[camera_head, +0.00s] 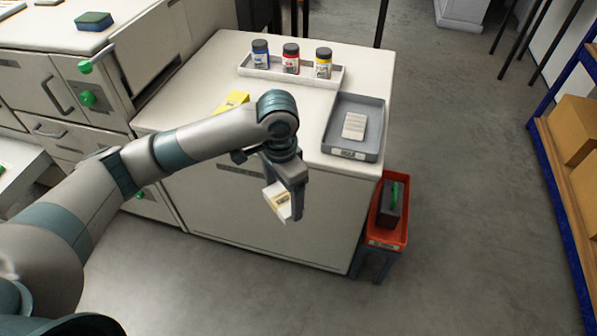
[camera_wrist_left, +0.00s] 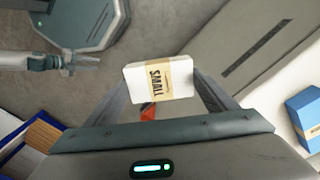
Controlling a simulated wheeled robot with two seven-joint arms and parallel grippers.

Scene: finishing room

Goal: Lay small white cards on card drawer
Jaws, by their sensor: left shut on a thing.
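My left gripper (camera_head: 285,205) is shut on a small white card pack (camera_head: 278,199), held in the air in front of the white cabinet's front face. In the left wrist view the pack (camera_wrist_left: 160,80) has a tan band reading SMALL and sits between the fingertips. A grey tray (camera_head: 372,146) with a label on its front stands on the cabinet's right end and holds a pale stack (camera_head: 355,126). I cannot tell which thing is the card drawer. My right gripper (camera_wrist_left: 88,61) shows small in the left wrist view; its finger opening is unclear.
A white cabinet (camera_head: 240,190) bears a white tray (camera_head: 262,72) with three jars. A yellow item (camera_head: 232,102) lies partly behind my left arm. A red bin (camera_head: 385,233) stands right of the cabinet. A blue-framed shelf (camera_head: 548,165) with boxes stands far right; open floor lies between.

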